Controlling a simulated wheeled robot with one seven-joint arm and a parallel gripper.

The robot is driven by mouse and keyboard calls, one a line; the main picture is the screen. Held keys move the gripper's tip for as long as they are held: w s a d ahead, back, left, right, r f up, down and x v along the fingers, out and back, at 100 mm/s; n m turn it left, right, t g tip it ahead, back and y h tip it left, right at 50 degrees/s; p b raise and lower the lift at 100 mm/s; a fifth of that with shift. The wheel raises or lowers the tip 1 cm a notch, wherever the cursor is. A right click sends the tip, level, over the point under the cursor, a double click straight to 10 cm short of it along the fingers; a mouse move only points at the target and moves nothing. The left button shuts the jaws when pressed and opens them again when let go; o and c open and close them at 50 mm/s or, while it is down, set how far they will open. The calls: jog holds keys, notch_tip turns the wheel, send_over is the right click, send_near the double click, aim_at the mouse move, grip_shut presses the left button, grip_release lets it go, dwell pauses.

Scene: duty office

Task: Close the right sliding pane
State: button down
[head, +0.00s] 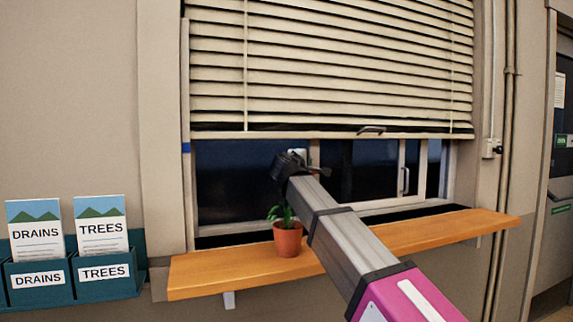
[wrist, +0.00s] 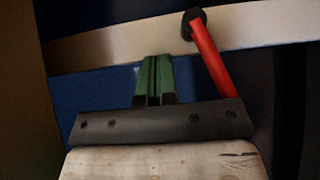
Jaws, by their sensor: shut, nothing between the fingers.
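The window behind the half-lowered blind has sliding panes. The right sliding pane (head: 374,172) shows dark glass, with a pale upright frame and a pale handle (head: 405,181) near its right side. My arm reaches over the sill into the window opening, and its dark end covers part of the middle of the window. In the wrist view my gripper (wrist: 154,66) has its green fingers together with nothing between them. A red lever (wrist: 213,58) on a dark round mount stands just right of the fingers, in front of a pale rail (wrist: 110,43). Whether they touch is unclear.
A slatted blind (head: 320,70) hangs over the upper window. A potted plant (head: 287,238) stands on the wooden shelf (head: 215,268), close to the left of my arm. Leaflet holders (head: 110,291) are at the left. The shelf's right part is clear.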

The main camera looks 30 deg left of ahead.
aim_at(347, 159)
jog(key=w+d, duration=0.3)
jog(key=w, duration=0.1)
jog(key=w+d, duration=0.3)
jog(key=w, duration=0.1)
jog(key=w+d, duration=0.4)
jog(key=shift+w+d, duration=0.1)
jog(key=shift+r, duration=0.1)
